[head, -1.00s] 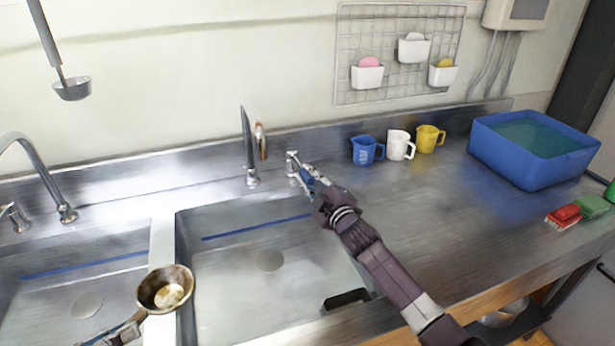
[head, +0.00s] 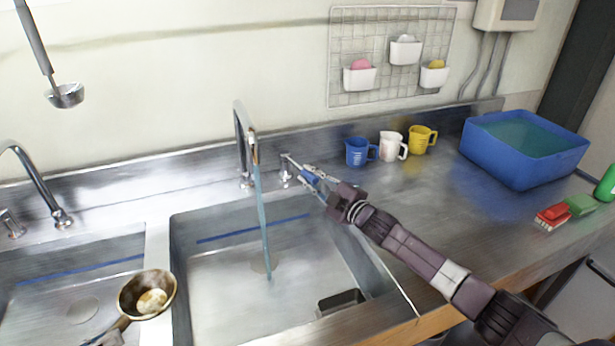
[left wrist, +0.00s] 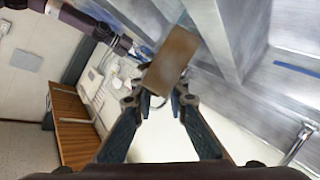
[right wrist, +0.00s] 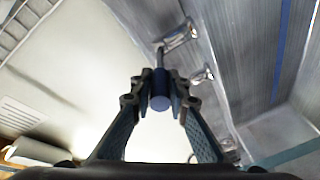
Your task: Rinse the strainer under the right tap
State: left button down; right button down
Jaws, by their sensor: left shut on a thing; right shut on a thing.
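The strainer (head: 133,306), a round brownish bowl with a pale patch inside, is over the divider between the two sinks, to the left of the water. My left gripper (head: 112,334), mostly cut off at the bottom edge, is shut on its handle; a brown handle end (left wrist: 170,60) shows between the fingers in the left wrist view. The right tap (head: 240,130) runs a blue stream of water (head: 263,215) into the right sink (head: 330,265). My right gripper (head: 308,178) is shut on the tap's blue-ended lever (right wrist: 160,95), right of the spout.
The left sink (head: 40,310) has its own tap (head: 40,185). A ladle (head: 65,95) hangs at the upper left. Blue, white and yellow cups (head: 357,152) stand behind my right arm. A blue tub (head: 495,160) and red and green sponges (head: 553,217) are at the right.

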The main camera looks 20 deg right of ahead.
jog(key=c, duration=1.8)
grip_release()
jog(key=shift+c, duration=0.2)
jog(key=shift+s+d, duration=0.1)
jog(key=shift+s, duration=0.05)
jog(key=v, duration=1.1)
jog(key=shift+s, duration=0.4)
